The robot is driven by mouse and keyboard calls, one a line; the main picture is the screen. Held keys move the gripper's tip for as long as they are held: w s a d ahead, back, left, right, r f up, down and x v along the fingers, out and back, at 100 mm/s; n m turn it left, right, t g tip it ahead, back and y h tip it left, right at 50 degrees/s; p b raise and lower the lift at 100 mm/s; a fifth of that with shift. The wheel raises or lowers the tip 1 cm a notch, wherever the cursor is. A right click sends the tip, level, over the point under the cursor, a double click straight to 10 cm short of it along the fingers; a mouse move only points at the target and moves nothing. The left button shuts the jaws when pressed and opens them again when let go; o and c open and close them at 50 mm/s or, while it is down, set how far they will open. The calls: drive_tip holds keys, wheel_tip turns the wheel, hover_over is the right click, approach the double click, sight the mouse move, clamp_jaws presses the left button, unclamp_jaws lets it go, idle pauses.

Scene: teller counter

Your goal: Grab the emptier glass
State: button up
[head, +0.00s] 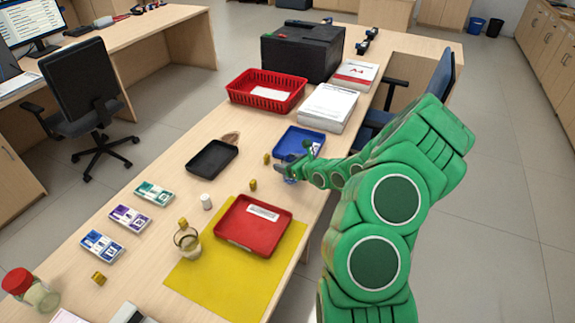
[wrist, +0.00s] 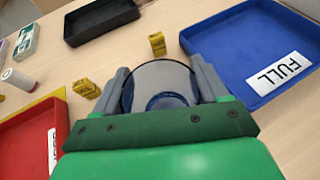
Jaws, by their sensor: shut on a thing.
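My gripper (wrist: 160,82) is shut on a clear glass (wrist: 160,76) with a dark rim, its two grey fingers on either side of it. Something bluish shows low inside the glass; I cannot tell how much it holds.
The blue tray (wrist: 262,45) carries a "FULL" label. A black tray (head: 211,159), small yellow blocks (head: 253,184), a white cylinder (head: 206,202) and banknote bundles (head: 130,218) lie on the counter. A red-lidded jar (head: 38,293) stands front left. A red basket (head: 266,91) is behind.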

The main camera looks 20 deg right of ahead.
wheel_tip(320, 180, up, 9)
idle(1.0)
drive_tip(key=shift+a+r, duration=0.1)
drive_tip(key=shift+r, duration=0.1)
